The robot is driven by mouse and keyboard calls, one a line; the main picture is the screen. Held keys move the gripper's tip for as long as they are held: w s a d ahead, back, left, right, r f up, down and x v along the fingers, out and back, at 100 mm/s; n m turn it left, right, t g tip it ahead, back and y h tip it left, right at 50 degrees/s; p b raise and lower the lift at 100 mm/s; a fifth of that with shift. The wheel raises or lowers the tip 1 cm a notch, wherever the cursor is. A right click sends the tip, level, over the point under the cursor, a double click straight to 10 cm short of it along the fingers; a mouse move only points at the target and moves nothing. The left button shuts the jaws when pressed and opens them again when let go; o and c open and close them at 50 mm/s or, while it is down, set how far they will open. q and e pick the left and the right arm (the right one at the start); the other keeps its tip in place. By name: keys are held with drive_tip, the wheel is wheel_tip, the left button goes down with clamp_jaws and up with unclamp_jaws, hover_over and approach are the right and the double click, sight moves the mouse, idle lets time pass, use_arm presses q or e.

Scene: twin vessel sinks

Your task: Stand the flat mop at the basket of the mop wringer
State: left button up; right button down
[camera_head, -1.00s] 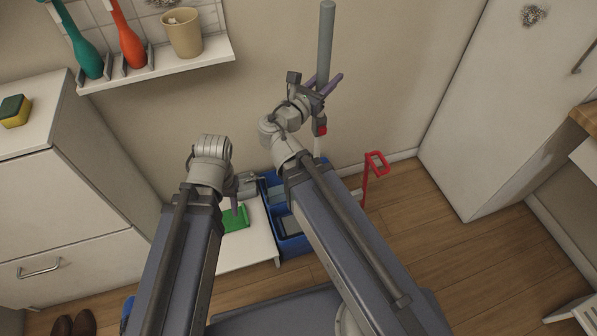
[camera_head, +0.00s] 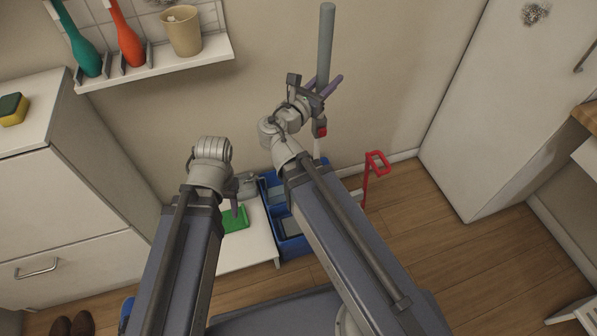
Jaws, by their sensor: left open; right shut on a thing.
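The flat mop (camera_head: 325,45) shows as a grey upright handle with a red part lower down and a thin pale shaft below. My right gripper (camera_head: 325,92) is shut on the mop handle and holds it near the wall. The mop's lower end is hidden behind my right arm. The mop wringer (camera_head: 293,246) is a blue bucket on the floor with a red lever handle (camera_head: 377,160) at its right; my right arm hides much of it, and its basket is hard to make out. My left gripper (camera_head: 240,200) is open and empty, over the low white surface left of the bucket.
A green item (camera_head: 235,218) lies on the low white bench (camera_head: 248,252). A wall shelf (camera_head: 160,68) holds a beige cup (camera_head: 181,31) and teal and red bottles. White cabinets stand left and right. The wooden floor (camera_head: 430,255) at the right is clear.

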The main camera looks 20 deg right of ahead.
use_arm(q)
drive_tip(key=shift+f+b, duration=0.6)
use_arm(e)
drive_tip(key=shift+f, duration=0.6)
drive_tip(key=shift+c, duration=2.3)
unclamp_jaws()
